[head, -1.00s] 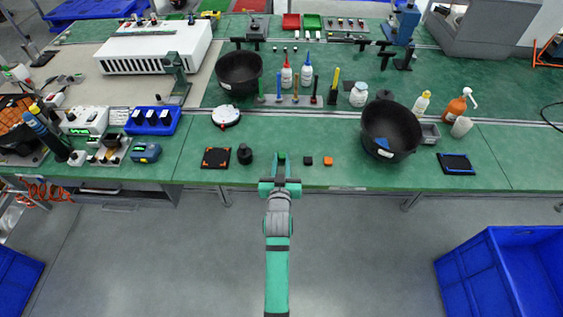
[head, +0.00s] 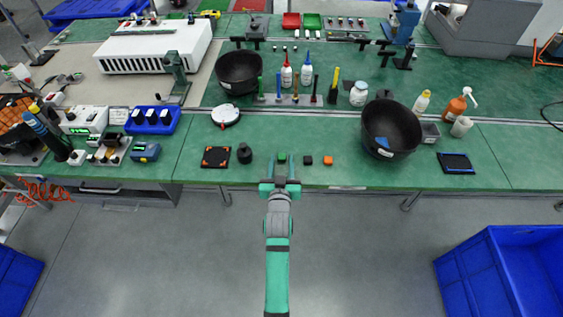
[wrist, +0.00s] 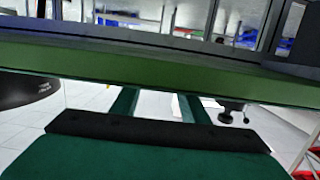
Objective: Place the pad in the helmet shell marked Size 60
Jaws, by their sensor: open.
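Two black bowl-like helmet shells stand on the green bench in the head view, one at the back left (head: 238,72) and one at the right (head: 390,130). Each has a white label too small to read. A small blue piece (head: 382,142) shows inside the right shell; I cannot tell if it is the pad.
A black-and-orange square (head: 216,157) and a dark round knob (head: 244,153) lie left of my gripper. Bottles and upright rods stand behind. A black-and-blue tray (head: 456,163) lies at the right. A blue crate (head: 465,280) stands on the floor at the right.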

